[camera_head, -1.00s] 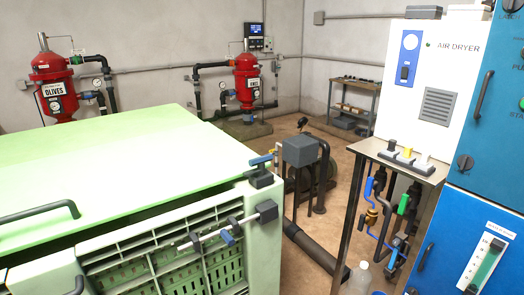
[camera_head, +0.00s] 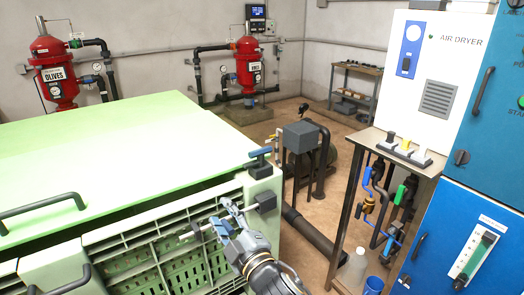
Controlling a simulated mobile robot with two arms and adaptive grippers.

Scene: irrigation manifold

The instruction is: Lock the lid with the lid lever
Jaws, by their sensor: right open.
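The pale green lid (camera_head: 110,145) lies flat over a green slatted crate-like body (camera_head: 150,262), with a dark gap under its front edge. A small blue-handled lever (camera_head: 261,153) sits on a dark block at the lid's right front corner. Below it, a metal rod with dark end pieces (camera_head: 265,202) runs along the front face; its middle is mostly hidden by my gripper. I cannot tell which of the two is the lid lever. My right gripper (camera_head: 221,217) is open at the rod, its fingers close to it; contact is unclear. My left gripper is out of view.
Dark handles (camera_head: 42,206) stick out at the lid's left front. A metal stand (camera_head: 405,160) with pipes and the blue cabinet (camera_head: 460,235) are at right. A grey box on pipes (camera_head: 300,136) stands behind the corner. Some floor is free between the lid and stand.

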